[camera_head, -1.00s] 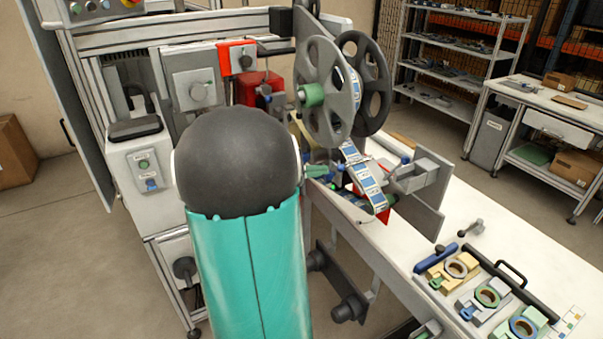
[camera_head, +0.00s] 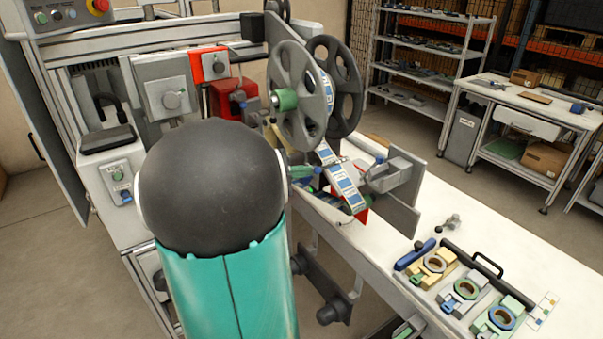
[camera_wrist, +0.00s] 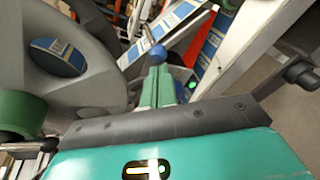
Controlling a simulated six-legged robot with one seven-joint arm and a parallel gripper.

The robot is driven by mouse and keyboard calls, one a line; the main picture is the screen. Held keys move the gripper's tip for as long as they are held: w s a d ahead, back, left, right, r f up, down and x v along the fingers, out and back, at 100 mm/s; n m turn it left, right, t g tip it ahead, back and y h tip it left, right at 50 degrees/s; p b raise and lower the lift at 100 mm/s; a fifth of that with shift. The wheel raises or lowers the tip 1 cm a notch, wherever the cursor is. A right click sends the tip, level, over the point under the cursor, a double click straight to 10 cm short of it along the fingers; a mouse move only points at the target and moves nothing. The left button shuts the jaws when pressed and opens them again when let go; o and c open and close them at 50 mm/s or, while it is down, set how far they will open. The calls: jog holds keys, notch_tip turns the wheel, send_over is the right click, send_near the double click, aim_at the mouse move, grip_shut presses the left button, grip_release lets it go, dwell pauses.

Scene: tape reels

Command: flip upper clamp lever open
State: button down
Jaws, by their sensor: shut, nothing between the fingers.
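My gripper (camera_head: 300,172) has green fingers, pressed together with nothing between them; the wrist view also shows it (camera_wrist: 156,84). A blue ball knob (camera_wrist: 158,55), which looks like the end of a clamp lever, lies just beyond the fingertips in the wrist view. It also shows in the head view (camera_head: 318,170), right of the fingertips. I cannot tell whether they touch. The lever's arm is mostly hidden behind the fingers, so its angle is unclear. A printed tape strip (camera_head: 342,181) runs down beside the knob.
A grey reel (camera_head: 300,68) with a green hub stands close above my gripper, with a dark reel (camera_head: 348,72) behind it. Grey plates (camera_head: 403,180) stand right of the tape. Several coloured fixtures (camera_head: 465,290) lie on the white bench, which has free room toward the right.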

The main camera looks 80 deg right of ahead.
jog(key=shift+r, duration=0.1)
jog(key=s+r+n+t+y, duration=0.2)
jog(key=s+r+t, duration=0.3)
jog(key=s+r, duration=0.2)
jog(key=shift+a+r, duration=0.15)
jog(key=shift+r, duration=0.9)
dwell(0.3)
jog(key=shift+r, duration=0.1)
